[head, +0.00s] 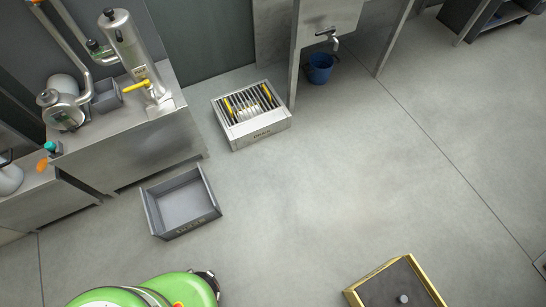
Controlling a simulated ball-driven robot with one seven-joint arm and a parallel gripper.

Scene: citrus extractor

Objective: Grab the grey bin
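A grey bin (183,205) sits on the floor left of centre, in front of the metal counter. It is a shallow, open rectangular box with a light rim, dark walls and blurred lettering on its near side. It looks empty. A smaller grey bin (106,96) stands on the counter beside the upright steel machine. Green parts of my own body show at the bottom left, below the floor bin and apart from it. I cannot make out my gripper's fingers in this view.
The steel counter (140,150) stands behind the floor bin. A slatted metal crate (264,133) is on the floor to its upper right. A blue bucket (320,70) stands below a tap. A gold-edged box (434,291) is at the bottom right. The middle floor is clear.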

